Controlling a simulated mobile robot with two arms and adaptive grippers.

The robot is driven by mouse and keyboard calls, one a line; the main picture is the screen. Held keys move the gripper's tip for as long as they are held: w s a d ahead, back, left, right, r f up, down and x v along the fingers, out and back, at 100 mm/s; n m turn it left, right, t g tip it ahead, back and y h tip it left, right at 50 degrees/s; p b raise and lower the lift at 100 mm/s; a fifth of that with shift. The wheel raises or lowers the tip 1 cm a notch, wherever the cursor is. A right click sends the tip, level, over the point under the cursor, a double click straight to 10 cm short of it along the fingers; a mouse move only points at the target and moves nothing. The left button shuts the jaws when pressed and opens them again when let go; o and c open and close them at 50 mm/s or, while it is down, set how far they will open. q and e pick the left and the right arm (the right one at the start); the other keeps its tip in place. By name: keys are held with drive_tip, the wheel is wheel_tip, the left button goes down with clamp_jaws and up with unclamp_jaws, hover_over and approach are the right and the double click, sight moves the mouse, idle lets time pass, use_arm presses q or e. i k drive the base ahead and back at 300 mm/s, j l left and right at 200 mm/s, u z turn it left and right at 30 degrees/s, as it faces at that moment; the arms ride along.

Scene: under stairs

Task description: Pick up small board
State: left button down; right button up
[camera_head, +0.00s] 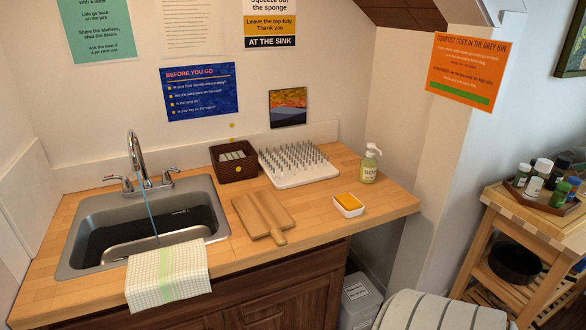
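A small wooden board (262,213) with a short handle lies flat on the wooden counter, to the right of the sink. Its handle points toward the counter's front edge. Nothing lies on it. Neither of my grippers shows in the head view.
The steel sink (75,245) with running water is left of the board, a checked towel (168,276) over its front edge. Behind are a brown basket (236,170) and white peg rack (300,180). A sponge dish (348,212) and soap bottle (369,166) stand right.

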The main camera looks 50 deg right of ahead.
sight(261, 212)
drive_tip(key=z, duration=1.5)
